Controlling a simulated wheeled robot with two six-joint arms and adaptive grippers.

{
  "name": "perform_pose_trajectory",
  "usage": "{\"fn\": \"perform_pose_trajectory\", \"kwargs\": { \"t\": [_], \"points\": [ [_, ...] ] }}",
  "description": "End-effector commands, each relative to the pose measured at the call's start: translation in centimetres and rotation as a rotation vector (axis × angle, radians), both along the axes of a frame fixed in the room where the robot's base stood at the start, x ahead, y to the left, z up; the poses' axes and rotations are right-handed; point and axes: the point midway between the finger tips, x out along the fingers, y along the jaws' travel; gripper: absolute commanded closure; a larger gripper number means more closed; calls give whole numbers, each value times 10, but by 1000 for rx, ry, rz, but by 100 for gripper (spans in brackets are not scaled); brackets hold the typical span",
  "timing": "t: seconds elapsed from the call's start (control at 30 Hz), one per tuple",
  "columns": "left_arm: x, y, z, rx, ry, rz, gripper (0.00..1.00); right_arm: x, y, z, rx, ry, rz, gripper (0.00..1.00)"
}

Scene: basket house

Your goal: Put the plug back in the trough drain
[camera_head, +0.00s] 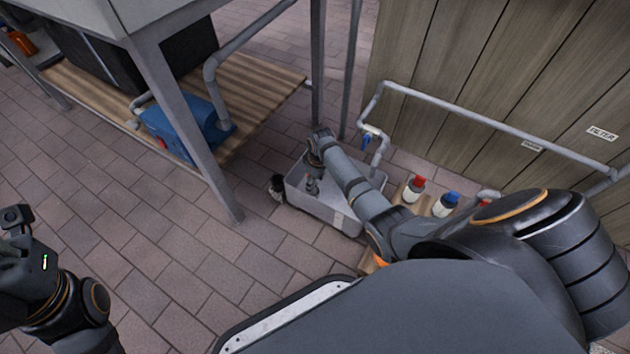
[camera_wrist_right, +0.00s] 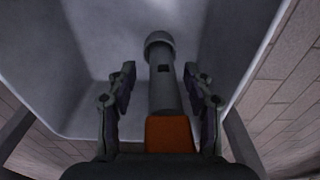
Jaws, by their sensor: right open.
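The grey trough (camera_head: 343,222) stands on the paving, and its pale inside (camera_wrist_right: 95,45) fills much of the right wrist view. My right gripper (camera_head: 312,188) reaches down into the trough. In the wrist view its two fingers (camera_wrist_right: 160,88) are apart, one on each side of a grey cylindrical piece (camera_wrist_right: 163,92) with a rounded top and an orange block-like near part (camera_wrist_right: 170,134). This may be the plug; I cannot tell whether the fingers touch it. The drain hole is not clearly seen. My left gripper (camera_head: 16,218) is at the left edge, its jaws unclear.
A black and red fitting (camera_head: 277,186) is at the trough's left side. A pipe with a blue valve (camera_head: 367,140) stands behind. Bottles with red (camera_head: 417,186) and blue caps (camera_head: 447,203) are to the right.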

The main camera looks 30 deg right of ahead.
Motion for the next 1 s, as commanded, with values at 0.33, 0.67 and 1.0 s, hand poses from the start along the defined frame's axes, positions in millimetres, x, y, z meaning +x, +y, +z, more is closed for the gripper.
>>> {"fn": "perform_pose_trajectory", "kwargs": {
  "t": [0.33,0.67,1.0],
  "points": [
    [-2,4,49,-19,-9,-17,60,-4,-3,74,-1,-2,1,48],
    [-4,3,75,-9,-8,-47,60,-9,-5,124,0,0,-1,48],
    [-3,3,72,-5,3,-51,60,-9,-6,126,0,-2,-1,48]
  ]
}}
